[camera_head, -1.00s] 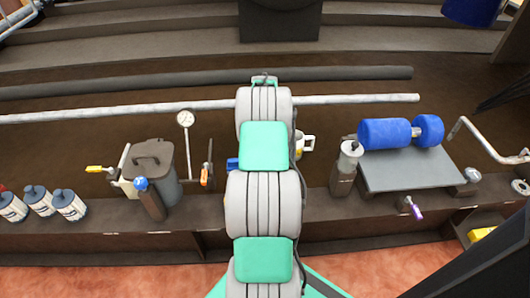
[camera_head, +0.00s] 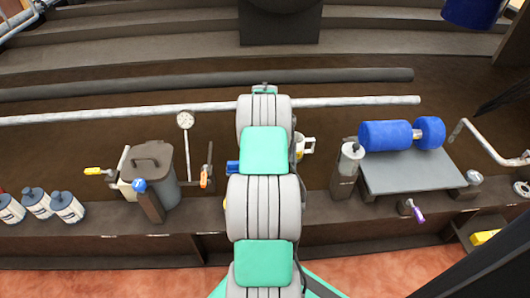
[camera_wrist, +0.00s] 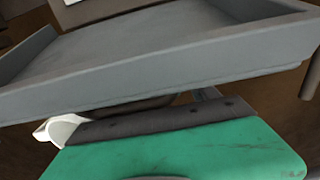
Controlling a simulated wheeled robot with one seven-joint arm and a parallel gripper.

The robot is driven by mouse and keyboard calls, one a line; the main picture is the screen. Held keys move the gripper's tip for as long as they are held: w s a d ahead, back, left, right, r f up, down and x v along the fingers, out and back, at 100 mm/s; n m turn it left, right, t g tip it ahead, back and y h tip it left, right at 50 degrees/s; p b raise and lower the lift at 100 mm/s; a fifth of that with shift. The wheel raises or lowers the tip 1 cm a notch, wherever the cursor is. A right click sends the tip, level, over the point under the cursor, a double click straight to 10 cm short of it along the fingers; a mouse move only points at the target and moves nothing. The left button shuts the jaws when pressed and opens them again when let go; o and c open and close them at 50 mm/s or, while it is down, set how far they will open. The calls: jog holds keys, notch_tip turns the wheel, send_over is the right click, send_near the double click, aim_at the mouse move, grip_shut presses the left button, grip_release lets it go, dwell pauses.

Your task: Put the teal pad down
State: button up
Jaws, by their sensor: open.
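In the wrist view, a flat teal piece with a dark strip along its far edge, which looks like the teal pad (camera_wrist: 190,150), fills the bottom. Its near side is cut off by the frame. In the head view I cannot make the pad out; the two teal covers there are on my own arm. My gripper (camera_head: 264,88) shows only as a small piece at the far end of my arm, which hides most of it. It is open. The fingertips are not clear in the wrist view, so I cannot tell whether they touch the pad.
A grey walled tray or box (camera_wrist: 150,85) stands just beyond the pad. In the head view, a grey bin (camera_head: 155,165) and white bottles (camera_head: 67,206) are at left. A blue roller (camera_head: 385,134) lies on a grey platform (camera_head: 415,172) at right. A yellow-and-white mug (camera_head: 304,147) is beside my arm.

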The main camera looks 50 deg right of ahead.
notch_tip(320, 180, up, 12)
jog(key=p, duration=0.4)
jog(key=w+a+r+n, duration=0.1)
jog(key=w+a+r, duration=0.2)
jog(key=a, duration=0.3)
jog(key=w+a+r+n, duration=0.1)
jog(key=w+a+r, duration=0.1)
jog(key=a+r, duration=0.3)
jog(key=a+r+n+t, duration=0.1)
jog(key=a+r+n, duration=0.2)
jog(key=a, duration=1.5)
jog(key=s+a+n, duration=0.2)
jog(key=s+a, duration=0.4)
jog(key=a, duration=0.2)
jog(key=s+a+f+n+t, duration=0.1)
jog(key=s+a+n, duration=0.1)
jog(key=s+a, duration=0.5)
jog(key=a, duration=0.2)
jog(key=shift+a+f+n, duration=0.25)
jog(key=shift+a+n, duration=0.05)
jog(key=shift+n, duration=0.1)
